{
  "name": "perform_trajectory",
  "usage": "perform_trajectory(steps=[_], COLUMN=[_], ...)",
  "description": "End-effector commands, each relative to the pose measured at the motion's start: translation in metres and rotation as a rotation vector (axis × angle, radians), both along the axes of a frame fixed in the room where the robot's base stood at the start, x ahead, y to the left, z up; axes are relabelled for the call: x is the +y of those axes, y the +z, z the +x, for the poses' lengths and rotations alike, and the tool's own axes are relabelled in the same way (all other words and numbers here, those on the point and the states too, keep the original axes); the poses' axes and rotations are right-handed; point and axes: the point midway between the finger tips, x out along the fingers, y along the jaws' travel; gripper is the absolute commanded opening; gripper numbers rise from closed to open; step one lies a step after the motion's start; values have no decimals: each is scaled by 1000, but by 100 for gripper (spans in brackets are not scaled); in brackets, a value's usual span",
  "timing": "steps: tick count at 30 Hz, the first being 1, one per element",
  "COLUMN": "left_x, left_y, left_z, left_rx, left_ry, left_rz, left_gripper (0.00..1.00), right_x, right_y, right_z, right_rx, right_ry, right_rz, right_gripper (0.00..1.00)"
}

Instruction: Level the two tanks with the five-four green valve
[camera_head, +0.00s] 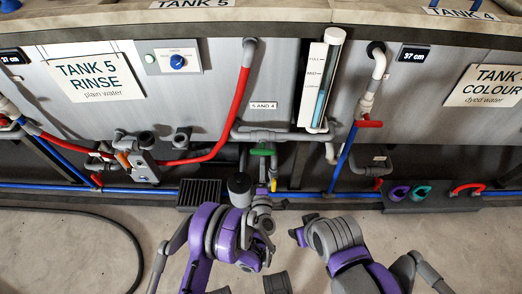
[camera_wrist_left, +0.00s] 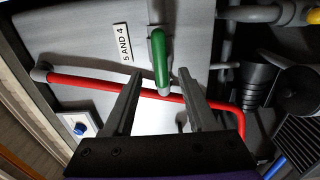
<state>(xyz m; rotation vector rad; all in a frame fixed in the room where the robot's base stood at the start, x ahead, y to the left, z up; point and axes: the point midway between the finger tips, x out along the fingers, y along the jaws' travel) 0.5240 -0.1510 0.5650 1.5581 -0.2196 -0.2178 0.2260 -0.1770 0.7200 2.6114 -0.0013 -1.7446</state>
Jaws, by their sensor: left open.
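The green valve handle (camera_head: 263,152) sits below the "5 AND 4" label (camera_head: 263,105), under grey pipework between the two tanks. It lies crosswise, parallel to the label's text. In the left wrist view the green handle (camera_wrist_left: 160,55) is just beyond the fingertips of my open left gripper (camera_wrist_left: 161,78), apart from them as far as I can tell. In the head view my left gripper (camera_head: 262,195) is below the handle, its fingers hard to make out. Tank 5 (camera_head: 100,85) is left, tank 4 (camera_head: 490,90) right. My right gripper's fingers do not show.
A gauge (camera_head: 323,80) marked FULL, MID and LOW shows blue in its lower part. A red hose (camera_head: 238,105) runs left of the valve. A red handle (camera_head: 369,123) is to its right. A black grate (camera_head: 199,194) and blue pipe (camera_head: 330,194) lie below.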

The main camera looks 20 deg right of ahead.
Motion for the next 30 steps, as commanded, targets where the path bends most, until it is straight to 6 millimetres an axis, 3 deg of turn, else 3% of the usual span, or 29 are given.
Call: perform_trajectory(steps=[6, 12, 24, 30], left_x=[-12, -19, -21, -21], left_y=[-1, -1, 0, 0], left_z=[42, 66, 73, 73], left_rx=[1, 0, 1, 1], left_ry=[-1, -1, -1, -1], left_rz=[1, 2, 1, 1], left_gripper=[57, 57, 57, 22], right_x=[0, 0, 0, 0], right_y=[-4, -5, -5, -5], right_z=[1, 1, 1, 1], right_rx=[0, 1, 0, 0], right_ry=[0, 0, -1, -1], right_rz=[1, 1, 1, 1], right_gripper=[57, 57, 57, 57])
